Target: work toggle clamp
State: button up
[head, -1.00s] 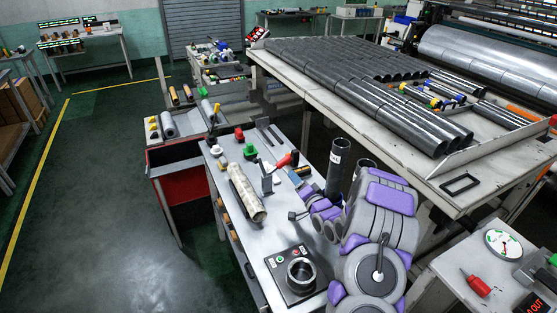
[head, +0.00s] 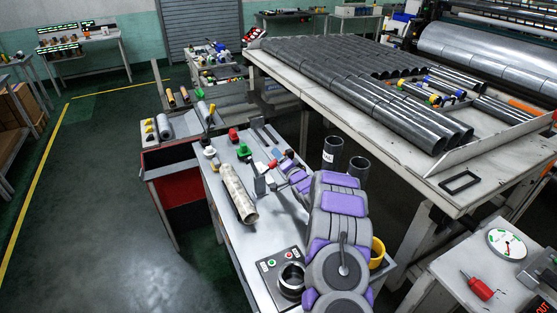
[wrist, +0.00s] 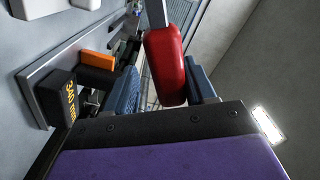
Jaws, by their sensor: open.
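The toggle clamp's red handle (head: 272,163) shows in the head view on the grey workbench, just beyond the end of my arm. In the wrist view the red handle (wrist: 165,62) is large and close, standing between the two blue-grey fingers of my gripper (wrist: 164,88). The fingers are spread, with the handle's lower end reaching between them. I cannot tell whether either finger touches it. In the head view my gripper (head: 283,172) is small and partly hidden by my purple and grey arm. The clamp's base is not clear.
A mottled roll (head: 238,192) lies on the workbench (head: 222,222) left of my arm. A control box (head: 270,266) with a ring stands at its near end. Dark upright tubes (head: 332,153) stand to the right. An orange block (wrist: 97,60) shows in the wrist view.

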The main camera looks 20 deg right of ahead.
jog(key=shift+w, duration=0.15)
jog(key=shift+a+r, duration=0.2)
jog(key=shift+a, duration=1.1)
jog(key=shift+c, duration=1)
jog(key=shift+d+f, duration=0.1)
jog(key=shift+d, duration=0.75)
jog(key=c, duration=0.7)
jog(key=shift+a+f, duration=0.1)
jog(key=shift+a, duration=0.15)
grip_shut()
